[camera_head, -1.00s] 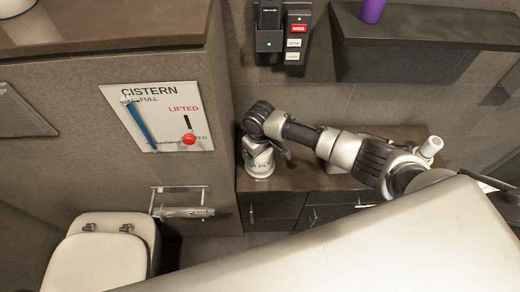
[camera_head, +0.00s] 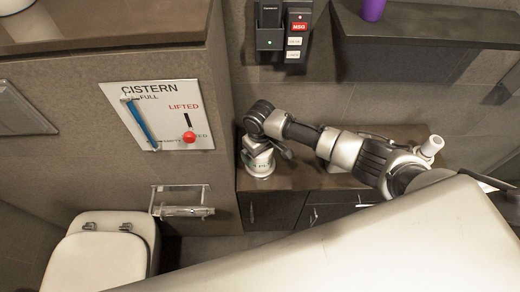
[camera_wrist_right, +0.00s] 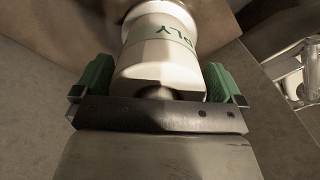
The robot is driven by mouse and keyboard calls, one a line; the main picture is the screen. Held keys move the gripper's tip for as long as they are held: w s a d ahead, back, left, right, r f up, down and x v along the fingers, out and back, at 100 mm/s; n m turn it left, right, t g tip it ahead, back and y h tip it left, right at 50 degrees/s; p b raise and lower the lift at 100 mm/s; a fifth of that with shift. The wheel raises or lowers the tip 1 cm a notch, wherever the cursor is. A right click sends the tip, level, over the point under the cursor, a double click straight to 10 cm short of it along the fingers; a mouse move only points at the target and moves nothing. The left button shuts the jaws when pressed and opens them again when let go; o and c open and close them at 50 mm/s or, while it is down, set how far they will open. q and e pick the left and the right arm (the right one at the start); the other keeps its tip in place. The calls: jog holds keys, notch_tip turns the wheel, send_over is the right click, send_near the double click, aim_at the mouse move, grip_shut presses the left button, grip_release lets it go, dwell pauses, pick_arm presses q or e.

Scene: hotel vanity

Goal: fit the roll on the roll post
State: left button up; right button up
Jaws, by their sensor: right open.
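The white roll (camera_head: 260,167) with green lettering stands on the dark counter near its left end. It also shows in the right wrist view (camera_wrist_right: 158,60), between the green finger pads. My right gripper (camera_wrist_right: 159,78) is open, with one finger on either side of the roll. I cannot tell whether the pads touch it. In the head view the right hand is at the roll and its fingers are hard to make out. The chrome roll holder (camera_head: 182,211), with a horizontal bar, is on the wall left of the counter. My left gripper is not in view.
The toilet (camera_head: 100,250) is below and left of the holder. A cistern sign (camera_head: 157,115) with a blue lever and red knob is on the wall above it. A dark shelf (camera_head: 430,35) carries a purple object (camera_head: 372,9). Black wall units (camera_head: 284,30) hang above the counter (camera_head: 300,178).

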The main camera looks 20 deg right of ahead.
notch_tip(320, 180, up, 11)
jog(key=shift+f+p, duration=0.1)
jog(key=shift+p, duration=0.35)
dwell(0.7)
